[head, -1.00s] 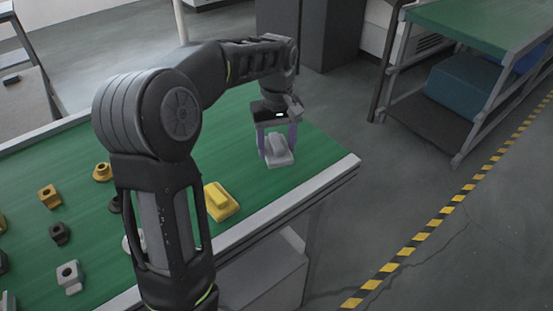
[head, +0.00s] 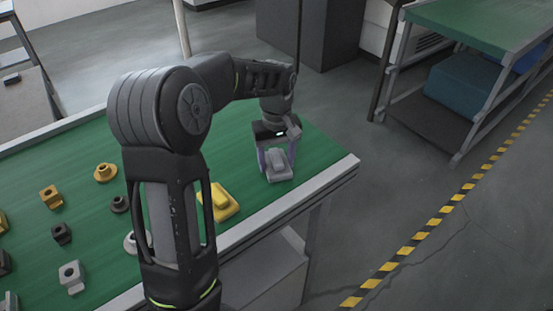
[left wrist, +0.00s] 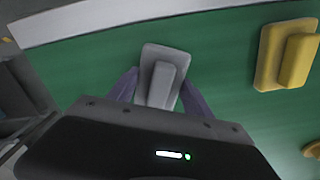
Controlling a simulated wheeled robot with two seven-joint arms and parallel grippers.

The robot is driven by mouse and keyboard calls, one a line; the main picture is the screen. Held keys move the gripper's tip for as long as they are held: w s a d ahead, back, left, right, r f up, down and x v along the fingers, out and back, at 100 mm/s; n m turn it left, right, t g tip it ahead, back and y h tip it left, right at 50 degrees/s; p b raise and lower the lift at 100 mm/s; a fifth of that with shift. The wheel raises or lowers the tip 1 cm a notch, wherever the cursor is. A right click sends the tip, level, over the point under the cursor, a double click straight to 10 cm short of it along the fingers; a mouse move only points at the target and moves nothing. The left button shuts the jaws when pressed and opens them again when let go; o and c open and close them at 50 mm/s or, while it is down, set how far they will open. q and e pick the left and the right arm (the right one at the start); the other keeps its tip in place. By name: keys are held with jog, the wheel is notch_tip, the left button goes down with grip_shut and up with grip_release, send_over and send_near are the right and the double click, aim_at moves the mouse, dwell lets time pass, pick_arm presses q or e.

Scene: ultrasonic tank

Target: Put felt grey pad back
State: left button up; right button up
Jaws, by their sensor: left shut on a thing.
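The grey pad (head: 279,172) is a light grey block with a raised bar on top, at the right end of the green table in the head view. My left gripper (head: 276,165) points down over it and is shut on its raised bar. In the left wrist view the pad (left wrist: 163,62) sits between the two purple fingers of the gripper (left wrist: 158,92). The pad is at or very near the table surface; I cannot tell whether it touches. My right gripper does not show.
A yellow pad (head: 221,203) of similar shape lies to the left on the green table (head: 250,205). Several yellow, dark and grey parts lie farther left, partly behind my arm. The table's right edge is close to the pad. A green-topped shelf (head: 490,35) stands apart at right.

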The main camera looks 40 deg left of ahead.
aim_at(277, 157)
pick_arm(q)
jog(key=shift+f, duration=0.1)
jog(key=o, duration=1.3)
notch_tip(277, 157, up, 12)
jog(key=shift+r, duration=0.15)
